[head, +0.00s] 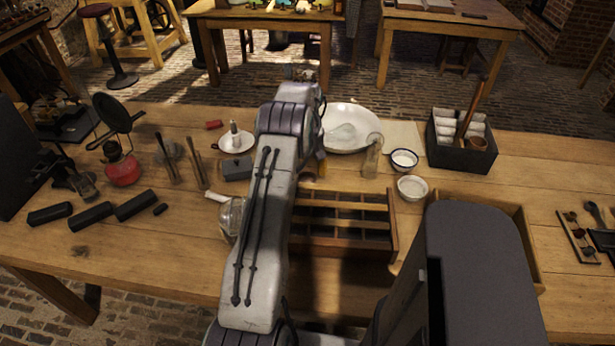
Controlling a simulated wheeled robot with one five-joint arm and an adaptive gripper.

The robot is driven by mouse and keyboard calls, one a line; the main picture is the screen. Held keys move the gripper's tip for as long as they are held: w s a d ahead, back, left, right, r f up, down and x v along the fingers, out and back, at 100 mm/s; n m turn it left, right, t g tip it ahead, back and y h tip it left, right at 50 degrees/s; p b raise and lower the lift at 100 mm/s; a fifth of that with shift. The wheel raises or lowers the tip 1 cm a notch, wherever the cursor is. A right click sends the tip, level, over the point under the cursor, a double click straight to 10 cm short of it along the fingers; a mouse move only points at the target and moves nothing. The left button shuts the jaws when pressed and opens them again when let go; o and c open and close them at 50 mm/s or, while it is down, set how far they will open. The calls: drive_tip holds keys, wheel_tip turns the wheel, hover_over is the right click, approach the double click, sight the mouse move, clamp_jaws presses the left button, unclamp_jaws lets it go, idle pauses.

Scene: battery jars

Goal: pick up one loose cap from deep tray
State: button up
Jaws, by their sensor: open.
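My gripper (320,162) is open and mostly hidden behind my own forearm; only a dark part of it shows at the forearm's right side, above the back of a slatted wooden rack. A wooden tray with raised walls (522,222) stands at the right of the table, probably the deep tray. My own dark body part covers most of it, so its inside is hidden. I cannot make out any loose cap there. My gripper is well to the left of this tray.
The slatted rack (393,225) lies beside my forearm. A white basin (345,118), a glass cylinder (372,157), two small bowls (412,188) and a black box of white rolls (455,156) stand nearby. A glass vessel (229,215) is close left of my forearm.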

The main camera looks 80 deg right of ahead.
wheel_tip(320, 180, up, 8)
drive_tip(key=shift+f, duration=0.2)
drive_tip(key=shift+w, duration=0.15)
